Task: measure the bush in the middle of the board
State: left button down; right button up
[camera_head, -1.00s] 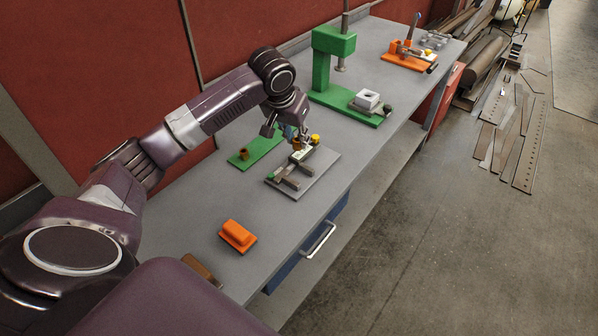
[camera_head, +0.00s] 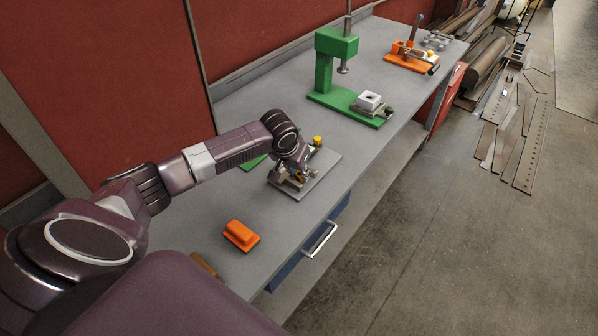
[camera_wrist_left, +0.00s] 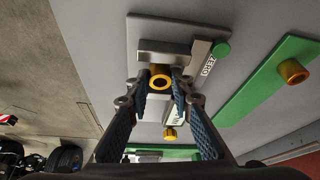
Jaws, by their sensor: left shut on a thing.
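My left gripper (camera_head: 297,177) is over the grey measuring plate (camera_head: 322,173). In the left wrist view, its blue-padded fingers (camera_wrist_left: 161,82) are shut on a brass bush (camera_wrist_left: 160,81), whose round hole faces the camera. The bush is beside the gauge's metal jaw block (camera_wrist_left: 165,50); I cannot tell whether they touch. The gauge has a small display (camera_wrist_left: 208,67), a green button (camera_wrist_left: 222,49) and a yellow knob (camera_wrist_left: 170,133). The green board (camera_wrist_left: 258,88) bears another bush (camera_wrist_left: 293,71) near one end. My arm hides most of this board in the head view (camera_head: 253,162). My right gripper is out of view.
An orange block (camera_head: 241,235) stands on the grey bench, nearer me. A green press (camera_head: 333,72) and an orange fixture (camera_head: 405,60) stand farther along. A red wall borders the bench's left side. Bare bench lies between the plate and orange block.

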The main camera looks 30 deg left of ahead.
pick_arm(q)
jog(key=shift+f, duration=0.1)
jog(key=c, duration=2)
grip_release()
jog(key=shift+r, duration=0.45)
jog(key=b+v, duration=0.1)
jog(key=v, duration=1)
jog(key=shift+s+r+b, duration=0.2)
jog(key=shift+b, duration=0.15)
